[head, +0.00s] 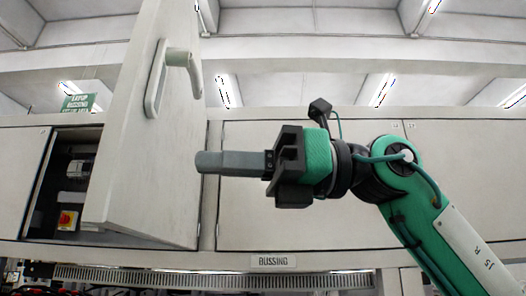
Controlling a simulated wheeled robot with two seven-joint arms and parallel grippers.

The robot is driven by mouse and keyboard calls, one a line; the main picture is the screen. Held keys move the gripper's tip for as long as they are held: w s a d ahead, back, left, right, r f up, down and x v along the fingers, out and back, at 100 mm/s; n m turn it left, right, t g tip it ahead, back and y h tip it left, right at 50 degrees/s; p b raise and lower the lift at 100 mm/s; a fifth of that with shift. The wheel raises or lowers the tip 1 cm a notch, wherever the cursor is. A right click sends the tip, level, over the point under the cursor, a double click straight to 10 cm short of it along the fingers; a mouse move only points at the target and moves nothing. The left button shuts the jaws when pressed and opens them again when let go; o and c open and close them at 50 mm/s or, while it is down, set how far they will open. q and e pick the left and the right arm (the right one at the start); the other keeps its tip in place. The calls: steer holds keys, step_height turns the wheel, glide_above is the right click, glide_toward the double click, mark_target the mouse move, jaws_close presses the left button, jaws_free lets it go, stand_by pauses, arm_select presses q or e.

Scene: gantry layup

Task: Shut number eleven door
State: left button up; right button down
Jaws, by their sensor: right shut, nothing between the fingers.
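A pale grey cabinet door (125,190) stands swung open toward me at the left of the head view, with a light handle (184,68) near its top. I cannot read a number eleven on it. Behind it, to its left, is the open compartment (72,190). My right gripper (200,162), with grey fingers and a green body, is shut and empty. Its fingertips point left, close to the right edge of the open door in the picture; I cannot tell whether they touch. My left gripper is not in view.
Inside the compartment are a grey device and a red knob on a yellow plate (68,220). A shut panel (290,215) lies behind my right gripper. A "BUSSING" label (274,262) and a vent strip run below. A green sign (78,103) hangs at the upper left.

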mark_target(136, 159)
steer(key=a, duration=0.1)
steer(key=a+p, duration=0.1)
steer(key=a, duration=0.1)
steer(key=a+p, duration=0.1)
steer(key=a, duration=0.1)
steer(key=shift+s+a+r, duration=0.1)
steer(key=shift+s+a, duration=0.1)
steer(key=shift+s, duration=0.05)
steer(key=shift+s+a, duration=0.1)
steer(key=shift+a, duration=0.3)
